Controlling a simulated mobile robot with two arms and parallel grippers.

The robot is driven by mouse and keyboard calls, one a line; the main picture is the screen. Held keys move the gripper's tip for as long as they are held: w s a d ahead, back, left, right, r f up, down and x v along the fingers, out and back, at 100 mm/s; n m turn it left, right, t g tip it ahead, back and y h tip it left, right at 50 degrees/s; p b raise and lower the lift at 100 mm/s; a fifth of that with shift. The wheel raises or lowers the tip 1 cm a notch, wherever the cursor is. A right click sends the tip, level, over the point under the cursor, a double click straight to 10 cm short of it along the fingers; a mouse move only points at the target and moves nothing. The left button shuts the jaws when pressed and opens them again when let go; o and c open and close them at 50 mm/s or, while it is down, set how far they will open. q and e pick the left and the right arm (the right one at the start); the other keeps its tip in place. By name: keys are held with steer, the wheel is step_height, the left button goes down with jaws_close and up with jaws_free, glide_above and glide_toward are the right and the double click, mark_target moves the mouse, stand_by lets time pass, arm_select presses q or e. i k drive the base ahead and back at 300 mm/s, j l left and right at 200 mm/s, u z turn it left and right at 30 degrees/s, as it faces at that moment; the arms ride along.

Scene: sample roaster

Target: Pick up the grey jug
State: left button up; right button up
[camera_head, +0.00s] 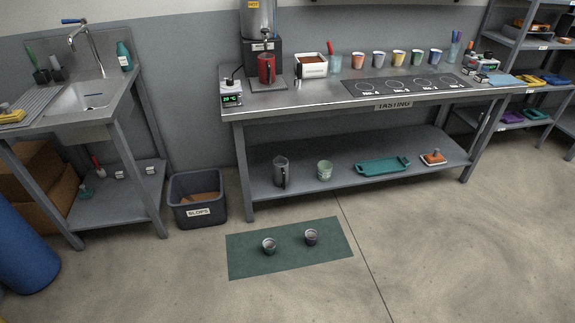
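A grey jug (281,172) with a dark handle stands upright on the lower shelf of the tasting bench, near its left end. A red jug (266,68) stands on the bench top under the tap of a tall metal urn. Neither of my grippers shows in the head view, so nothing can be told of whether they are open or shut.
A slops bin (198,198) stands left of the bench. A green mat (290,262) with two cups lies on the floor in front. Open floor lies right of it.

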mark_target(280, 164)
steer(key=i+z, duration=0.25)
steer(key=i, duration=0.25)
steer(key=i+j+z, duration=0.1)
steer(key=i+z, duration=0.15)
steer(key=i, duration=0.2)
steer(key=i+l+z, duration=0.15)
steer(key=i+z, duration=0.5)
steer(key=i, duration=0.15)
